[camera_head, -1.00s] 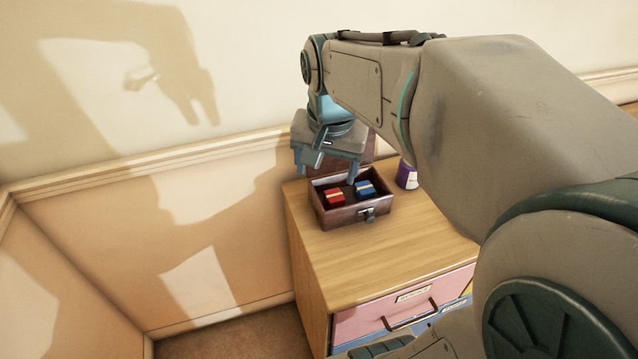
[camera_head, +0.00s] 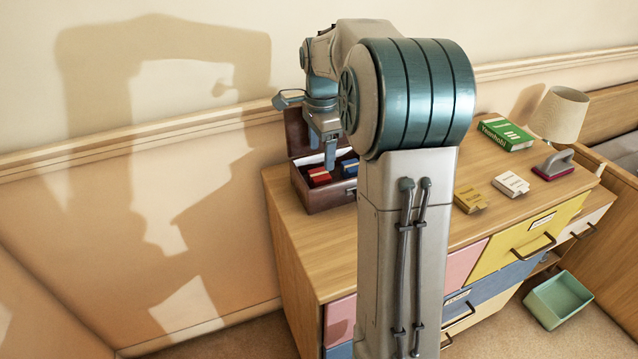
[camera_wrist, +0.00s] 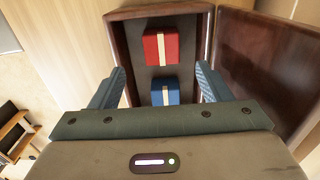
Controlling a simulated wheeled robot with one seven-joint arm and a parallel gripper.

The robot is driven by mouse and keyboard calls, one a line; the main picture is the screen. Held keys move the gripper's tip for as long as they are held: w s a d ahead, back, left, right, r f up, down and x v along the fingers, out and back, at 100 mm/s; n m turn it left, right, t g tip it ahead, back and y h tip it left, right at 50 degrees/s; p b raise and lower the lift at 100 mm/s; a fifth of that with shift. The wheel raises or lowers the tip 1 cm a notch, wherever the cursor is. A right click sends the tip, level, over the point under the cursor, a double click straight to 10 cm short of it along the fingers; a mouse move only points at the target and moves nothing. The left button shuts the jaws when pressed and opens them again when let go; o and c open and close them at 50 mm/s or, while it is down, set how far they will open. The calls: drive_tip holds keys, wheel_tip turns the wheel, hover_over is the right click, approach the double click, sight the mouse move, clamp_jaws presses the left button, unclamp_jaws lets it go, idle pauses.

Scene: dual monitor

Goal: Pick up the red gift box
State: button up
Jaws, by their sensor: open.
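The red gift box (camera_head: 319,177), with a pale ribbon, lies inside an open dark wooden box (camera_head: 325,197) at the dresser's left end. The blue gift box (camera_head: 350,168) lies beside it, partly hidden behind my arm. My gripper (camera_head: 322,150) is open and points down just above the wooden box. In the wrist view, the red gift box (camera_wrist: 161,46) is at the top and the blue gift box (camera_wrist: 165,91) is lower. My open gripper (camera_wrist: 161,68) spans the width of the box interior, with nothing held; the red gift box sits beyond the fingertips.
The wooden box's raised lid (camera_wrist: 265,65) stands close beside the gripper. On the dresser (camera_head: 290,235) are a green book (camera_head: 506,134), a lamp (camera_head: 560,115), a stamp-like object (camera_head: 553,165) and two small blocks. A green bin (camera_head: 558,299) stands on the floor.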

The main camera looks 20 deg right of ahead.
sight(319, 174)
drive_tip(key=f, duration=0.8)
drive_tip(key=shift+w+a+b, duration=0.1)
drive_tip(key=shift+a+b, duration=0.1)
drive_tip(key=shift+b, duration=0.2)
drive_tip(key=c, duration=1.1)
